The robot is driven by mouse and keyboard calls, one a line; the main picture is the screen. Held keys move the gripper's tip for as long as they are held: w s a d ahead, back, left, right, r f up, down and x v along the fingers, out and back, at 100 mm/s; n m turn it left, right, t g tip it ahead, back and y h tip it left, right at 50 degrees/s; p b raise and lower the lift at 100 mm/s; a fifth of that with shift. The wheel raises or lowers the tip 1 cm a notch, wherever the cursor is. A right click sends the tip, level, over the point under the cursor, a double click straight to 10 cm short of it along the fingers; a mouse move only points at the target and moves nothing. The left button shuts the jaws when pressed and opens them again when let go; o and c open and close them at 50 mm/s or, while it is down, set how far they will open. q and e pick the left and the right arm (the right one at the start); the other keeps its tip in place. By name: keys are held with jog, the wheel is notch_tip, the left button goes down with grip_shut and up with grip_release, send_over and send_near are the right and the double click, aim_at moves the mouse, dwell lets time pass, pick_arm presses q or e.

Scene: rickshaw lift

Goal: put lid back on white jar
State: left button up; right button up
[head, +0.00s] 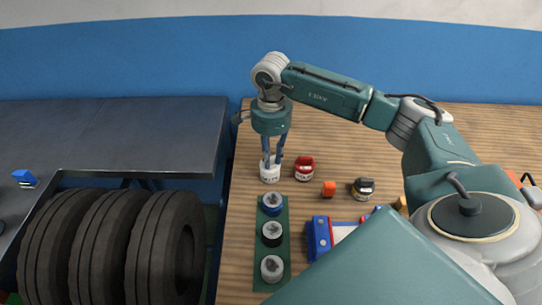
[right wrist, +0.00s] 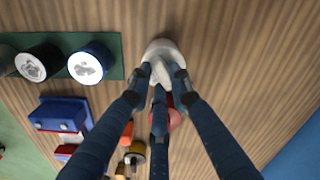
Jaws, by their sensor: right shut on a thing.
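The white jar (head: 270,174) with dark lettering stands upright on the wooden table, just behind the green strip. My right gripper (head: 271,155) points down over it, with its fingers closed together at its top. In the right wrist view, the three dark blue fingers (right wrist: 160,80) are shut on a small pale piece above a round white shape (right wrist: 163,48). The fingers hide much of this piece. I cannot tell whether it rests fully on the jar. My left gripper is not in view.
The green strip (head: 258,250) holds blue, black and grey round pieces. Black tyres (head: 105,245) are at the left. The table behind is clear.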

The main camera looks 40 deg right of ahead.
jog(key=shift+f+b, duration=0.2)
jog(key=shift+b, duration=0.25)
dwell(0.9)
dwell(0.3)
jog(key=o, duration=1.5)
jog(key=shift+r+p, duration=2.1)
jog(key=shift+r, duration=1.45)
grip_shut()
